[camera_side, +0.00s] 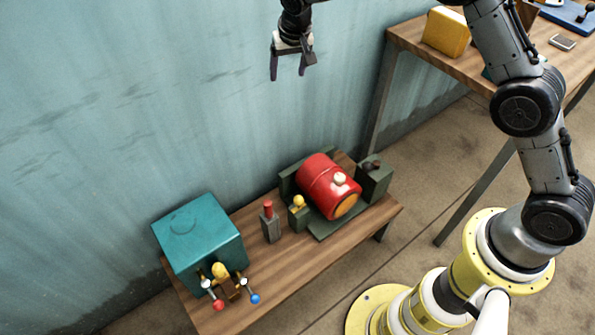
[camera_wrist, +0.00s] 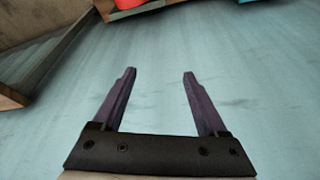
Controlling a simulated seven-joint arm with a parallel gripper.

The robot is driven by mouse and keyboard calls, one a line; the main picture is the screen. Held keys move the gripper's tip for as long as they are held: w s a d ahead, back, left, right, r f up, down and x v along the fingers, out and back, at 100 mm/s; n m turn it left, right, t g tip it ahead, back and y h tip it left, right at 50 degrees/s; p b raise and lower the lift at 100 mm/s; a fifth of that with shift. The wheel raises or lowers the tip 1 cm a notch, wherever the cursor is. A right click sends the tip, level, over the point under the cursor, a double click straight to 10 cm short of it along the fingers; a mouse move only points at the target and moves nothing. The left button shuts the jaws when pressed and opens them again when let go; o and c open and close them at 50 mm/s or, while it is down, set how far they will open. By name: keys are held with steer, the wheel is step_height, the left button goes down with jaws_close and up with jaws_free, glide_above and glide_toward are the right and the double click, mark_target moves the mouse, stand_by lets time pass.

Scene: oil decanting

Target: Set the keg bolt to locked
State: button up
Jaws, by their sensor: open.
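A red keg (camera_side: 318,180) with an orange end face and a pale knob lies in a dark green cradle (camera_side: 331,229) on the low wooden bench. A small green block with a yellow knob (camera_side: 298,202) stands at the cradle's left, and another with a dark knob (camera_side: 371,166) stands at its right. I cannot tell which part is the keg bolt or how it is set. My gripper (camera_side: 288,77) is open and empty, high above the keg, near the wall. In the wrist view my gripper (camera_wrist: 160,74) shows two spread fingers with nothing between them.
A grey block with a red handle (camera_side: 269,223) stands left of the cradle. A teal box (camera_side: 200,240) with red and blue knobbed levers in front is at the bench's left end. A taller table (camera_side: 405,38) with a yellow object (camera_side: 446,32) stands at the right.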

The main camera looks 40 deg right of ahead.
steer(key=a+f+g, duration=0.2)
steer(key=a+f, duration=0.1)
steer(key=f, duration=1.3)
steer(key=n+g+h, duration=0.1)
steer(key=n+g, duration=0.1)
glide_toward(298, 197)
steer(key=f, duration=0.3)
steer(key=d+f, duration=0.1)
steer(key=f, duration=0.6)
steer(key=shift+s+d, duration=0.15)
steer(key=shift+d, duration=0.2)
steer(key=shift+c, duration=0.2)
steer(key=shift+r, duration=0.1)
jaws_close()
